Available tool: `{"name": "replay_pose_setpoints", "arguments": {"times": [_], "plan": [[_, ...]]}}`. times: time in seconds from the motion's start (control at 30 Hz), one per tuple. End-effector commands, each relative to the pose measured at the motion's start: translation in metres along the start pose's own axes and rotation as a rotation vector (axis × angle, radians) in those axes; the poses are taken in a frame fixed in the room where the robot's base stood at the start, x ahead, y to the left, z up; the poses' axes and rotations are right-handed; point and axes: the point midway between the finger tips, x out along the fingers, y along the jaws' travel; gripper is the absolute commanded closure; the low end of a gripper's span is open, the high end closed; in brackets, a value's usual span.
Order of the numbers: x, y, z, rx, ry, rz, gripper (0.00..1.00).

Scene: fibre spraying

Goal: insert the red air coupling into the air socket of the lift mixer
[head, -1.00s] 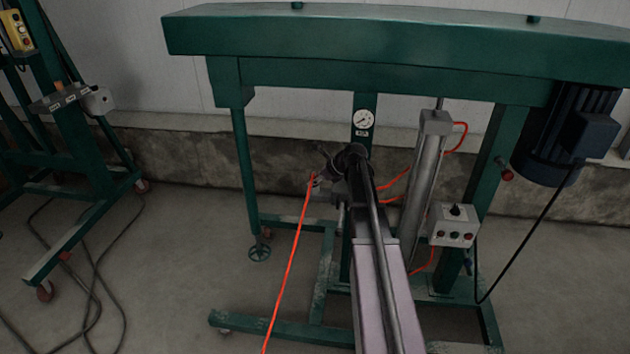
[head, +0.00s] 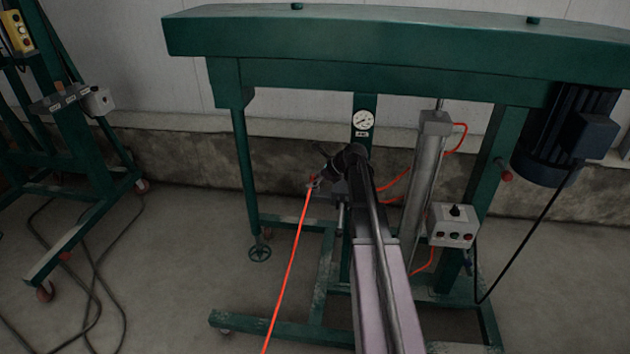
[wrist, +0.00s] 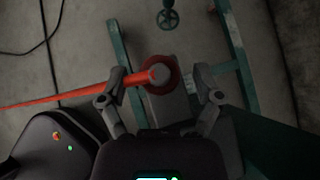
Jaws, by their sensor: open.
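My gripper (wrist: 163,82) is open in the wrist view, with one finger on each side of the red air coupling (wrist: 157,74). Gaps show between the coupling's round body and both fingers. The coupling has a grey round end, and its orange-red hose runs off to the left past the left finger. In the head view the hose (head: 293,253) hangs from beside my gripper down to the floor side. The lift mixer (head: 390,42) is the green frame in front of me. I cannot make out its air socket or whether the coupling sits in it.
A pressure gauge (head: 363,119) is on the mixer's post, with a metal cylinder (head: 428,170) and a control box (head: 453,225) to its right. A blue motor (head: 566,133) hangs at the right. Another green frame (head: 75,155) and dark cables (head: 95,270) are at the left.

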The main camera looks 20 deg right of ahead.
Motion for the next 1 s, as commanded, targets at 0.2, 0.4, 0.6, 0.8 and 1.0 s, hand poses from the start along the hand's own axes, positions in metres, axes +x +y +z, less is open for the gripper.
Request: {"name": "replay_pose_setpoints", "arguments": {"times": [0.2, 0.4, 0.6, 0.8, 1.0], "plan": [[-0.012, 0.000, 0.012, 0.000, 0.000, 0.000, 0.17], [-0.022, 0.000, 0.023, 0.000, 0.000, 0.000, 0.17], [-0.034, 0.000, 0.034, 0.000, 0.000, 0.000, 0.17], [-0.046, 0.000, 0.045, 0.000, 0.000, 0.000, 0.17], [-0.055, 0.000, 0.055, 0.000, 0.000, 0.000, 0.17]]}}
